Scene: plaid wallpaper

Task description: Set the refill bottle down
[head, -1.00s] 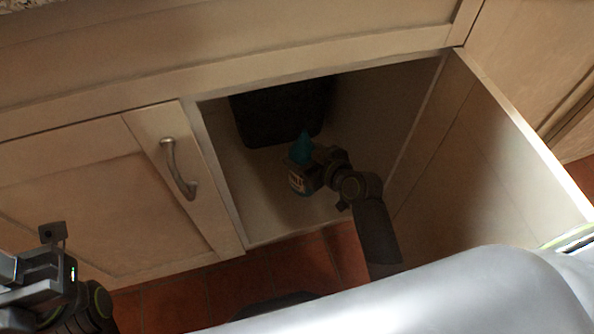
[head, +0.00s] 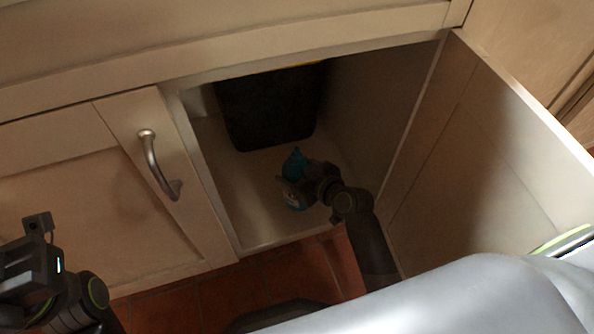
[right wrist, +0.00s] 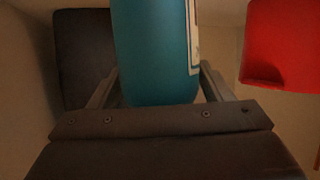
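The teal refill bottle (head: 295,165) with a pale label is inside the open cabinet, near its floor. In the right wrist view the bottle (right wrist: 155,50) stands between the two fingers of my right gripper (right wrist: 158,85), which lie close against both its sides. In the head view my right gripper (head: 310,190) reaches into the cabinet, and its fingers are dark and partly hidden. Whether the bottle's base touches the cabinet floor (head: 240,205) cannot be told. My left gripper (head: 38,225) is outside at the lower left, and its finger gap is not clear.
A black bin (head: 265,110) stands at the back of the cabinet; a dark shape (right wrist: 80,55) shows behind the bottle in the wrist view. A red object (right wrist: 285,45) is close on the right there. The open door (head: 500,150) bounds the right side. Floor left of the bottle looks clear.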

